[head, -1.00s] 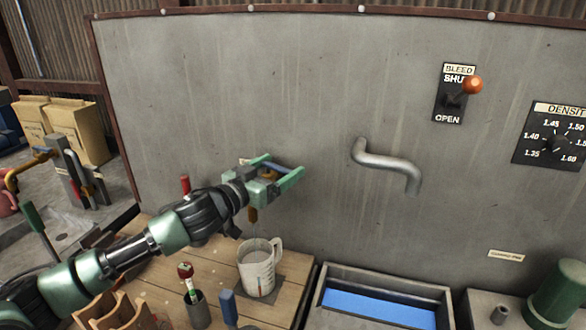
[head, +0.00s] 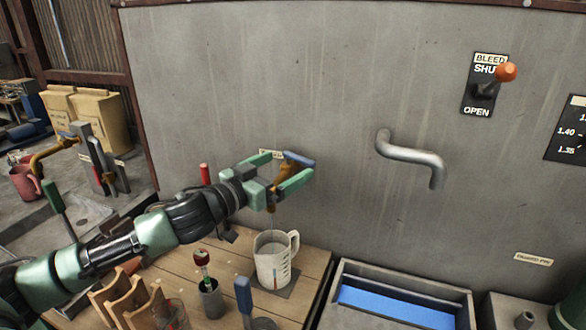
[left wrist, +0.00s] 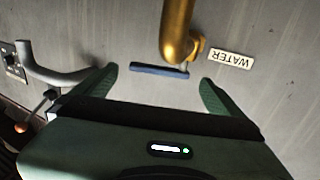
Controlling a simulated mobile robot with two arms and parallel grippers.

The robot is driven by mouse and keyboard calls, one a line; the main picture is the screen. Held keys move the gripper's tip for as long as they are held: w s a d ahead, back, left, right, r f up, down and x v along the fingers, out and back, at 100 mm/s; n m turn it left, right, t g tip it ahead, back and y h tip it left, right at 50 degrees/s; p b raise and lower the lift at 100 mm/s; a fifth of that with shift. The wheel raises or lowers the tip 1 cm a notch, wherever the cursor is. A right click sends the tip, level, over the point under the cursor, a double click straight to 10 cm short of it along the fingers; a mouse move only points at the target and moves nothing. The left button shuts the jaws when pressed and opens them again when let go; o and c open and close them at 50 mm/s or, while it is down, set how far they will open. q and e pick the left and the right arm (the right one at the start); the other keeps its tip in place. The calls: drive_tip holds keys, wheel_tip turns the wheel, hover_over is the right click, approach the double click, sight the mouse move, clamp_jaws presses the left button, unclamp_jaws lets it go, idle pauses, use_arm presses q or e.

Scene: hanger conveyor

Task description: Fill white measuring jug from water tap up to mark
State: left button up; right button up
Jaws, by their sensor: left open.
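The white measuring jug (head: 273,266) stands upright on the wooden table, under the brass water tap (head: 271,200). A thin pale line, like a stream, runs from the spout to the jug. I cannot read its water level. My left gripper (head: 298,164) is open at the tap. The tap's blue handle (head: 300,158) lies between its fingers. In the left wrist view, the blue handle (left wrist: 160,70) and brass tap (left wrist: 178,28) lie between the spread fingers (left wrist: 158,76), with gaps on both sides. The WATER label (left wrist: 230,60) is beside the tap.
A grey pipe (head: 410,153) and the BLEED lever (head: 506,72) are on the wall to the right. A basin of blue liquid (head: 395,305) stands below the pipe. A blue-handled tool (head: 243,296), a cup (head: 210,297) and a wooden rack (head: 125,300) crowd the front of the table.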

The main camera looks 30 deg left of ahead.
use_arm(q)
drive_tip(key=shift+b+v, duration=0.45)
drive_tip(key=shift+v, duration=0.65)
idle(1.5)
